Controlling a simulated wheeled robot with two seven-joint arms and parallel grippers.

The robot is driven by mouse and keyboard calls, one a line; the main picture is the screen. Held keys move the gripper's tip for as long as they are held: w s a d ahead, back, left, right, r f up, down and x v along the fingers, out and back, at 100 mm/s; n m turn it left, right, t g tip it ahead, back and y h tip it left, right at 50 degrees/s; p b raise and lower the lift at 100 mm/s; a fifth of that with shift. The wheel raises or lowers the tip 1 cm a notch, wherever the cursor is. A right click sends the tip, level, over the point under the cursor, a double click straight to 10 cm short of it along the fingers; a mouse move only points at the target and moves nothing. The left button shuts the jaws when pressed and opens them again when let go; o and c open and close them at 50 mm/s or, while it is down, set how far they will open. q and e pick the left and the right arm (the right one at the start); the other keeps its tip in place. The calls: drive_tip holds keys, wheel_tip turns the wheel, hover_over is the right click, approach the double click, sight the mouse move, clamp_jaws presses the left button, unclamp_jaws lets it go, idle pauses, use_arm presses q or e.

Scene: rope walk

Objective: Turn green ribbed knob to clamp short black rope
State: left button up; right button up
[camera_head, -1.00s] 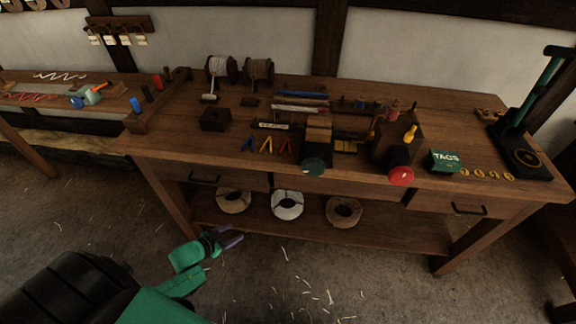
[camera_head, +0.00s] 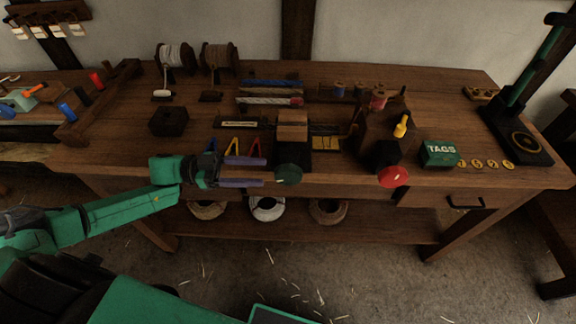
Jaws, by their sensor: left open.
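The dark green round knob (camera_head: 288,174) is on the front of a small clamp with wooden blocks (camera_head: 292,124), at the bench's front edge. Its ribs are too small to make out. A dark, thin piece (camera_head: 326,129) lies just right of the blocks; I cannot tell whether it is the short black rope. My left gripper (camera_head: 252,172) comes in from the left with its purple fingers pointing right toward the knob. It is open and empty, its tips a little left of the knob and seemingly apart from it. My right gripper is out of view.
A red knob (camera_head: 393,177) sticks out in front, to the right. Yellow and red pliers-like handles (camera_head: 254,150) lie just behind my left gripper. A green TAGS box (camera_head: 439,153) stands farther right. Rope coils (camera_head: 267,208) rest on the shelf below.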

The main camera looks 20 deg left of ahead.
sight(277, 169)
use_arm(q)
drive_tip(key=x, duration=0.2)
drive_tip(key=w+p+x, duration=0.1)
drive_tip(key=x, duration=0.4)
drive_tip(key=shift+w+d+f, duration=0.15)
drive_tip(key=shift+d+f, duration=0.05)
drive_tip(key=shift+d, duration=0.35)
drive_tip(key=shift+c, duration=0.6)
drive_tip(key=shift+f, duration=0.1)
clamp_jaws()
drive_tip(key=y+p, duration=0.1)
drive_tip(key=p, duration=0.2)
drive_tip(key=r+y+p, duration=0.1)
drive_tip(key=p, duration=0.1)
drive_tip(key=shift+d+g+p, duration=0.15)
drive_tip(key=shift+g+p, duration=0.15)
drive_tip(key=shift+p, duration=0.1)
drive_tip(key=shift+f+y, duration=0.25)
drive_tip(key=shift+y, duration=0.15)
drive_tip(key=shift+w+f, duration=0.1)
drive_tip(key=shift+f, duration=0.15)
drive_tip(key=shift+o, duration=0.6)
unclamp_jaws()
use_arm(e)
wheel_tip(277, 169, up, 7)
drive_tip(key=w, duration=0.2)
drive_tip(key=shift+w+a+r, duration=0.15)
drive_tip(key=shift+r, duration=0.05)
